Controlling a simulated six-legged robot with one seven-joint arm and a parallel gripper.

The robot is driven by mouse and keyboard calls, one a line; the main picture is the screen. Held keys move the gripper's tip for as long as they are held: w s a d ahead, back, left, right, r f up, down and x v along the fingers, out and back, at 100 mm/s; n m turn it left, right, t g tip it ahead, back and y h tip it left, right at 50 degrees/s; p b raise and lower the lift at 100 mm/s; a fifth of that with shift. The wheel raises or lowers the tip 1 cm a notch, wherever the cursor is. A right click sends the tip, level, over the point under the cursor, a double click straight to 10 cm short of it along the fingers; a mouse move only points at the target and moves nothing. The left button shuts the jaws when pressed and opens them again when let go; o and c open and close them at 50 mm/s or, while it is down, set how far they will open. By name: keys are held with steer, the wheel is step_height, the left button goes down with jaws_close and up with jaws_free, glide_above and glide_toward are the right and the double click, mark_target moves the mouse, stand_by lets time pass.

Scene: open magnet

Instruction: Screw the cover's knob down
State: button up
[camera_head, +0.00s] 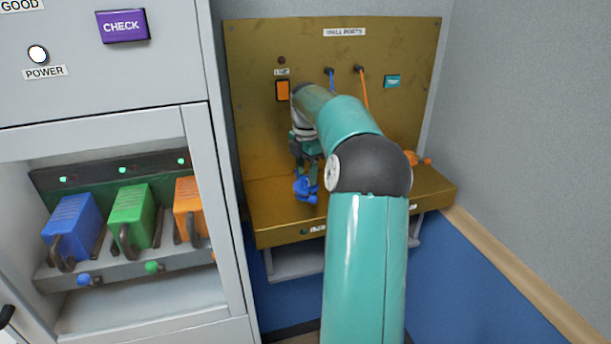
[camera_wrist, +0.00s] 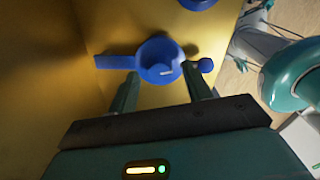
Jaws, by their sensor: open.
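A blue part with a round body (camera_wrist: 160,58), a flat tab to its left and a small ball to its right shows in the wrist view. In the head view a blue part (camera_head: 306,188) lies low on the brass ledge, below my gripper (camera_head: 309,160). My gripper (camera_wrist: 160,76) is open, with one finger on each side of the round body; I cannot tell whether they touch it. A second blue piece (camera_wrist: 198,3) is cut off at the top of the wrist view. I cannot tell for certain which piece is the cover's knob.
An orange part (camera_head: 418,160) sits on the ledge (camera_head: 275,222) right of my arm. The brass wall panel (camera_head: 255,130) carries blue and orange cables. The cabinet at left holds blue (camera_head: 70,225), green (camera_head: 131,215) and orange (camera_head: 188,207) modules.

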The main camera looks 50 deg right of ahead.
steer(key=shift+w+a+f, duration=0.1)
steer(key=shift+f, duration=0.65)
steer(key=c, duration=1)
